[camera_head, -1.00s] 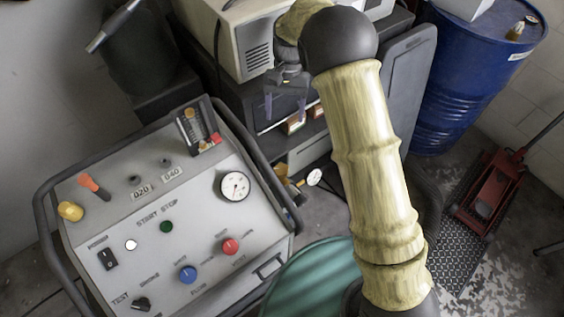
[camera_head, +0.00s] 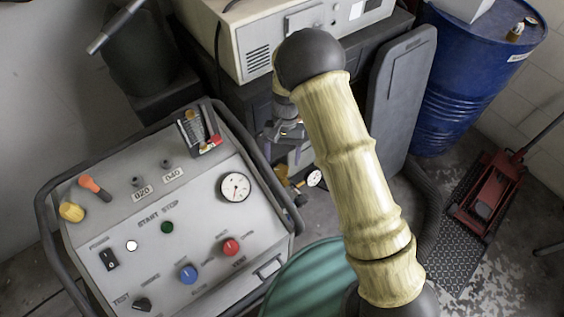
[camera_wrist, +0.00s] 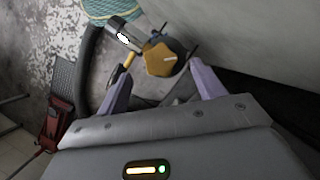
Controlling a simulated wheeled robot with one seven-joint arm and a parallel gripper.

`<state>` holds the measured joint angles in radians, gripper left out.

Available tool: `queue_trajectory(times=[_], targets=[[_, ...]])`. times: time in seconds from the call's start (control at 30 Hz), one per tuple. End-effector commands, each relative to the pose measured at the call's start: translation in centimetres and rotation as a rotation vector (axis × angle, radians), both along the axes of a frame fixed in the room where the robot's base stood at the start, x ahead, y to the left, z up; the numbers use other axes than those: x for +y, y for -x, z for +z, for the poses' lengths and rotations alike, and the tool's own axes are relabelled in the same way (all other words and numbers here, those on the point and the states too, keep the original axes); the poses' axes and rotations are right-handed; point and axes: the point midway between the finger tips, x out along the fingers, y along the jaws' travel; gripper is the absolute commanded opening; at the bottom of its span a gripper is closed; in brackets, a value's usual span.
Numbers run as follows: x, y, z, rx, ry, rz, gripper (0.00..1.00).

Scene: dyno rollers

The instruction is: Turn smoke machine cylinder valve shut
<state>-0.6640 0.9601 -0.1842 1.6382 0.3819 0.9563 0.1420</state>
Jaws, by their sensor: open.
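The cylinder valve's yellow-orange knob (camera_wrist: 160,60) shows in the wrist view, between and just beyond the fingertips of my gripper (camera_wrist: 160,70). The jaws are open, with one finger on each side of the knob in the picture. I cannot tell whether either finger touches it. A small gauge (camera_wrist: 124,39) and a brass fitting (camera_wrist: 121,76) sit to the knob's left. In the head view my gripper (camera_head: 287,152) hangs beside the smoke machine, just above the brass fittings and the small white gauge (camera_head: 314,178). The knob is mostly hidden there.
The smoke machine's control panel (camera_head: 150,225) with its dark tube frame stands at the left. A grey cabinet device (camera_head: 257,60) is behind my gripper. A teal round object (camera_head: 310,275) lies below. A blue drum (camera_head: 460,75) and a red jack (camera_head: 488,190) stand at right.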

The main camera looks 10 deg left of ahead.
Motion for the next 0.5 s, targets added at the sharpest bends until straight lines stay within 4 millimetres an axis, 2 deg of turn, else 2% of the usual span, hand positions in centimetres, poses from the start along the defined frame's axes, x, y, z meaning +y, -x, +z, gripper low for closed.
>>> queue_trajectory(times=[0.1,0.2,0.5], targets=[[-0.1,0.8,-1.7,0.004,0.002,-0.001,0.68],[-0.1,1.1,-2.5,0.002,0.001,0.0,0.68],[-0.1,1.2,-2.9,0.0,-0.001,0.0,0.68]])
